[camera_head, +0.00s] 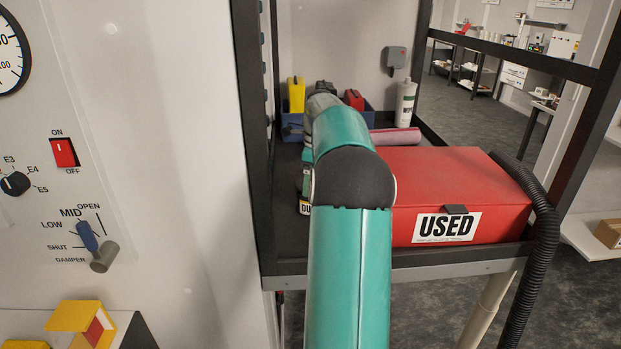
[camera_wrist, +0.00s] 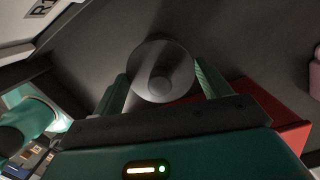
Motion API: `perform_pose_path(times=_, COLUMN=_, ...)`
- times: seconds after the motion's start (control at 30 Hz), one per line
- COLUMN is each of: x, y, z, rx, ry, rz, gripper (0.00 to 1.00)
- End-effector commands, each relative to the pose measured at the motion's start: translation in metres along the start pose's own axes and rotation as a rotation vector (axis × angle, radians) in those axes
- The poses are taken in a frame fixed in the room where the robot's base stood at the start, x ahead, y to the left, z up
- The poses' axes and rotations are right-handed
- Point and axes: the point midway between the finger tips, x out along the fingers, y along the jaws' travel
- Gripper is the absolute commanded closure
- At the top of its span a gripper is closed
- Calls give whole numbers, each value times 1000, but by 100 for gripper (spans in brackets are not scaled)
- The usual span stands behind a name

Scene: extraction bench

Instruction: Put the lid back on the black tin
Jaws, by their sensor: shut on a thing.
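My gripper (camera_wrist: 160,72) shows in the wrist view with its two teal fingers closed on opposite sides of a round grey lid (camera_wrist: 160,57). The lid has a small round knob (camera_wrist: 160,84) on top, facing the camera. What lies under the lid is hidden, so I cannot tell whether it rests on anything.
A red box marked USED (camera_head: 460,180) stands right of my arm, with a black ribbed hose (camera_head: 543,230) beside it. Behind are a blue bin (camera_head: 291,127), a pink roll (camera_head: 396,137) and a white bottle (camera_head: 405,102). Dark shelf posts (camera_head: 252,110) stand close on the left.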

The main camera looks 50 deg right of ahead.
Motion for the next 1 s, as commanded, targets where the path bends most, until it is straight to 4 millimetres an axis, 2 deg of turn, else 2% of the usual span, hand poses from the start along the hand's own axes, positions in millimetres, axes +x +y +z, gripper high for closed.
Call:
perform_pose_path(times=0.3, x=0, y=0, z=0, rx=-1, ry=0, rz=0, gripper=45)
perform_pose_path(times=0.33, x=0, y=0, z=0, rx=-1, ry=0, rz=0, gripper=22)
perform_pose_path(times=0.43, x=0, y=0, z=0, rx=-1, ry=0, rz=0, gripper=2)
perform_pose_path(times=0.47, x=0, y=0, z=0, rx=-1, ry=0, rz=0, gripper=0)
perform_pose_path(times=0.8, x=0, y=0, z=0, rx=-1, ry=0, rz=0, gripper=0)
perform_pose_path(times=1.0, x=-9, y=0, z=1, rx=-1, ry=1, rz=-2, gripper=0)
